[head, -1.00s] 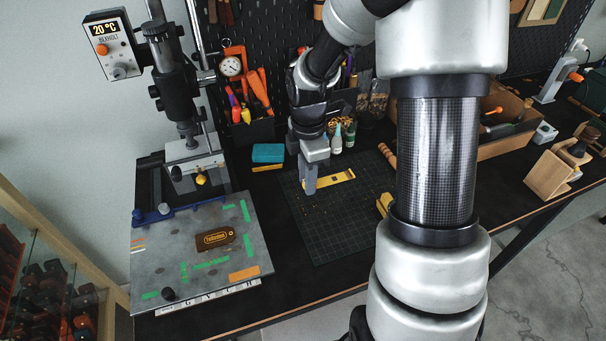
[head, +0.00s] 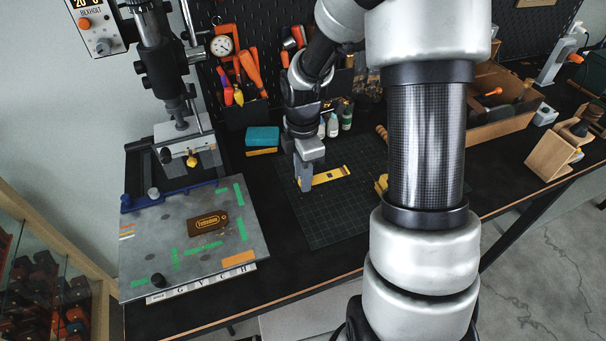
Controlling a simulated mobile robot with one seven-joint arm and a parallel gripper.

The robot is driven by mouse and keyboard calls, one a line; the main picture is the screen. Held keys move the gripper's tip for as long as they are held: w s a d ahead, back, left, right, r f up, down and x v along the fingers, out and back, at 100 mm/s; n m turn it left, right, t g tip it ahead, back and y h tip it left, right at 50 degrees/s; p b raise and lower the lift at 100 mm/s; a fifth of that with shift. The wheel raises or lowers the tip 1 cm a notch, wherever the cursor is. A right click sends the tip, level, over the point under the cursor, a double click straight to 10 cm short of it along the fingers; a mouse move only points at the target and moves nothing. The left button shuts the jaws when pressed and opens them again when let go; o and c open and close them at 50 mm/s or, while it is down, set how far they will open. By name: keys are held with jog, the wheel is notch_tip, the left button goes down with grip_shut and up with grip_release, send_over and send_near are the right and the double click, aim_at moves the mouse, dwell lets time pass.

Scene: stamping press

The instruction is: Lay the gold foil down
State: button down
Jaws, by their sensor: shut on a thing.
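The gold foil (head: 331,175) is a flat, narrow golden strip with a small dark mark. It shows over the dark gridded cutting mat. My gripper (head: 305,187) is shut on its left end, and the fingers hide that end. I cannot tell whether the foil touches the mat or is just above it. A brown leather piece with gold lettering (head: 208,222) lies on the grey press plate (head: 150,258), to the left of my gripper.
The stamping press (head: 165,60) stands at the left, its head above the plate's rear. Green tape strips mark the plate. The cutting mat (head: 335,222) has bare room in front of my gripper. A teal block (head: 262,137), bottles (head: 334,124) and a wooden box (head: 490,135) stand behind.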

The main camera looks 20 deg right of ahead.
jog(key=shift+f+b, duration=1.15)
jog(key=shift+f, duration=0.7)
jog(key=c, duration=1.4)
grip_release()
jog(key=shift+c, duration=0.2)
notch_tip(320, 180, up, 17)
jog(key=p, duration=0.1)
jog(key=shift+r+p, duration=0.2)
jog(key=shift+p, duration=0.2)
